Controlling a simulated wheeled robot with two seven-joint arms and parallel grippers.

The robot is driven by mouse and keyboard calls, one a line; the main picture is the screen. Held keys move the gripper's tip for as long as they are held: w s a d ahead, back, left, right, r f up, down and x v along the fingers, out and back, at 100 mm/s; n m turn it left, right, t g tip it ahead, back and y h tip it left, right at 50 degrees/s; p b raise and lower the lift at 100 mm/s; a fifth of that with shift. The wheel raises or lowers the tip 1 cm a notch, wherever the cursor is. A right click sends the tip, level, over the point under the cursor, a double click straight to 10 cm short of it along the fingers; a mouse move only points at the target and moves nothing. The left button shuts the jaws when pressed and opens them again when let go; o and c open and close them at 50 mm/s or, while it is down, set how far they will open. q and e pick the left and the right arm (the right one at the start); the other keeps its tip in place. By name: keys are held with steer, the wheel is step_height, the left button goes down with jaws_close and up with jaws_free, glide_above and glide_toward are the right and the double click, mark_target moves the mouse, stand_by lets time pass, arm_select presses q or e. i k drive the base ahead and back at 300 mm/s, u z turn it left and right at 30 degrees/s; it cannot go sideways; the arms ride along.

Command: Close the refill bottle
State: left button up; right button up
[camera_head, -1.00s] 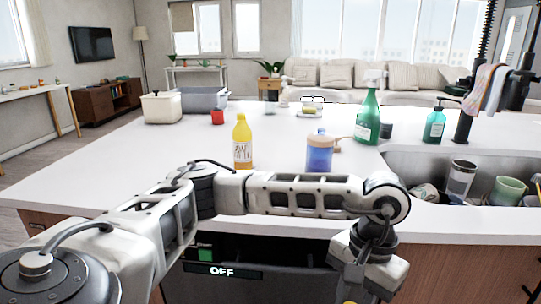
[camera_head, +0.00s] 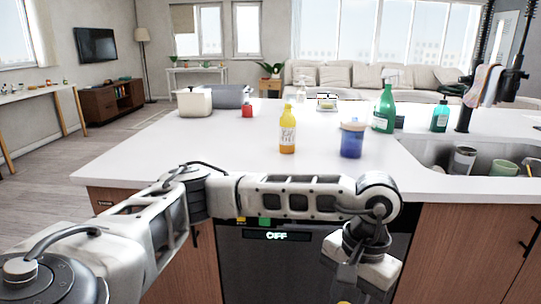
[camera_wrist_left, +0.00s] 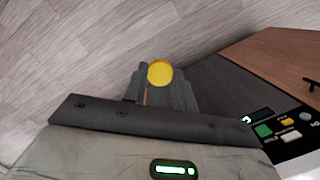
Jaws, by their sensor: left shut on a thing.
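A yellow bottle (camera_head: 287,135) with a white label and orange lower part stands upright on the white island counter (camera_head: 215,148). Its narrow top is yellow; I cannot tell whether it has a cap. A blue bottle (camera_head: 352,143) with a pale top stands to its right. My left gripper (camera_wrist_left: 160,88) is shut on a round yellow cap (camera_wrist_left: 160,73), seen in the left wrist view. In the head view this gripper hangs low in front of the dishwasher, below the counter edge, and is partly cut off. My right gripper is not in view.
A green spray bottle (camera_head: 384,108), a teal pump bottle (camera_head: 440,118) and the sink (camera_head: 430,155) with cups are on the right. A red cup (camera_head: 247,111) and a pale container (camera_head: 194,102) are at the back left. The front left counter is clear.

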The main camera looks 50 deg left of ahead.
mark_target(287, 121)
steer(key=u, duration=1.1)
steer(key=i, duration=0.1)
steer(key=u, duration=0.3)
